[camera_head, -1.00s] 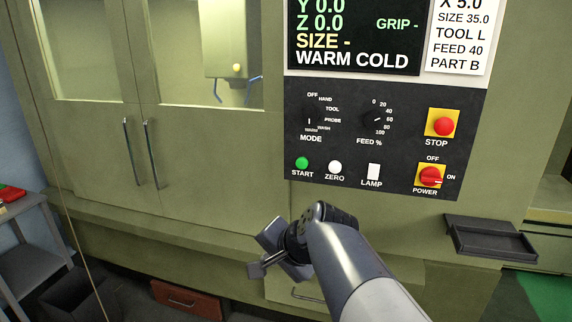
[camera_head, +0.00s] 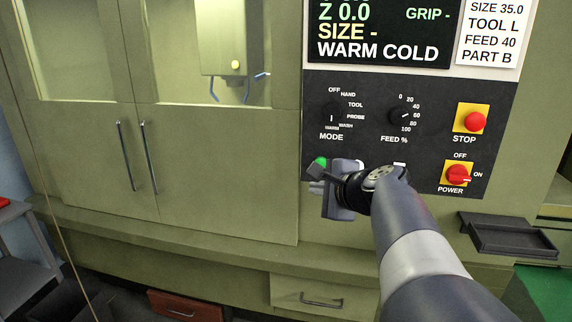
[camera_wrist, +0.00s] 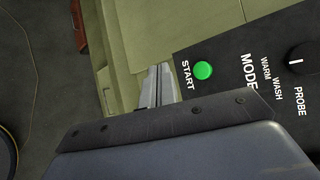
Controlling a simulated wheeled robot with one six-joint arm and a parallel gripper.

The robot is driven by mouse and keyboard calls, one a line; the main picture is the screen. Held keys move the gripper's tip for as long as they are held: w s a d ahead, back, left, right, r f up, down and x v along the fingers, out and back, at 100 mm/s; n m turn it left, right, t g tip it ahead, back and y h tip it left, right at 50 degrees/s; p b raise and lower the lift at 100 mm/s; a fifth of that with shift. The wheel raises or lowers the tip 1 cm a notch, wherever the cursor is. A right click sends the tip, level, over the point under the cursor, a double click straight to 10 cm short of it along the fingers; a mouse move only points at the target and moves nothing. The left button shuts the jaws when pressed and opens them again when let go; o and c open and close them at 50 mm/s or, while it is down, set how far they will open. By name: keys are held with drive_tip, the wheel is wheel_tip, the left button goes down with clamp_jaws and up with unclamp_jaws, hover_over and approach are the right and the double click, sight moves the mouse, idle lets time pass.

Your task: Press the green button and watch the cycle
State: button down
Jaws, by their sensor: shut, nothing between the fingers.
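The green START button (camera_head: 321,162) is on the lower left of the dark control panel (camera_head: 430,100), partly covered by my gripper in the head view. In the wrist view the green button (camera_wrist: 203,70) shows in full beside its START label. My gripper (camera_head: 318,186) is in front of the panel's lower left corner, just below the button in the picture. Its fingers are shut with nothing between them; they also show in the wrist view (camera_wrist: 155,85), left of the button. I cannot tell whether they touch the panel. The screen (camera_head: 380,30) reads WARM COLD.
The red STOP button (camera_head: 475,122) and red POWER switch (camera_head: 457,175) are on the panel's right. The MODE knob (camera_head: 332,117) is above START. My arm hides ZERO and most of LAMP. A dark tray (camera_head: 508,234) juts out at right. The doors with handles (camera_head: 148,157) are closed.

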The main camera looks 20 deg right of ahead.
drive_tip(key=w+d, duration=0.5)
drive_tip(key=w, duration=0.2)
drive_tip(key=shift+p, duration=0.45)
drive_tip(key=shift+w, duration=0.15)
idle(1.6)
drive_tip(key=shift+w+d, duration=0.15)
drive_tip(key=shift+w, duration=0.1)
drive_tip(key=shift+w+d+r, duration=0.1)
drive_tip(key=shift+w+d, duration=0.25)
drive_tip(key=shift+w, duration=0.1)
idle(1.5)
drive_tip(key=shift+s+a, duration=0.1)
drive_tip(key=shift+s, duration=0.05)
drive_tip(key=shift+s+a, duration=0.35)
drive_tip(key=shift+s, duration=0.2)
drive_tip(key=shift+s+a+b, duration=0.4)
drive_tip(key=shift+s+a, duration=0.35)
drive_tip(key=shift+s, duration=0.3)
drive_tip(key=shift+s+a+b, duration=0.35)
drive_tip(key=shift+s+a, duration=0.35)
drive_tip(key=shift+s, duration=0.35)
